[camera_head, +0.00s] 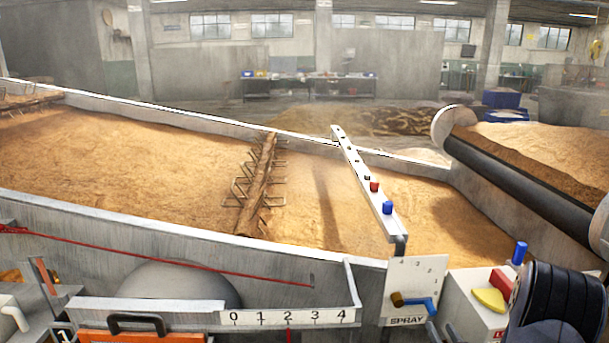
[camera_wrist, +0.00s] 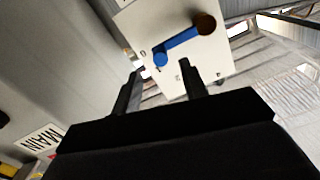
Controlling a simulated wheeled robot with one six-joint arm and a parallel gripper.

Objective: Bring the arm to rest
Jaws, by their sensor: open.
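My gripper (camera_wrist: 160,70) shows in the wrist view with its two black fingers apart and nothing between them. Its fingertips are in front of the lower part of a pale spray plate (camera_wrist: 135,25). A blue lever (camera_wrist: 183,40) with a brown round end lies across that plate. I cannot tell whether a finger touches the plate. In the head view the spray plate (camera_head: 413,268) stands at lower right of centre, with its lever (camera_head: 418,303) near the bottom.
A long trough of grain (camera_head: 110,160) crosses the view, with a spiked turner (camera_head: 258,185) and a white bar (camera_head: 362,180) over it. A dark roller conveyor (camera_head: 530,190) is at right.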

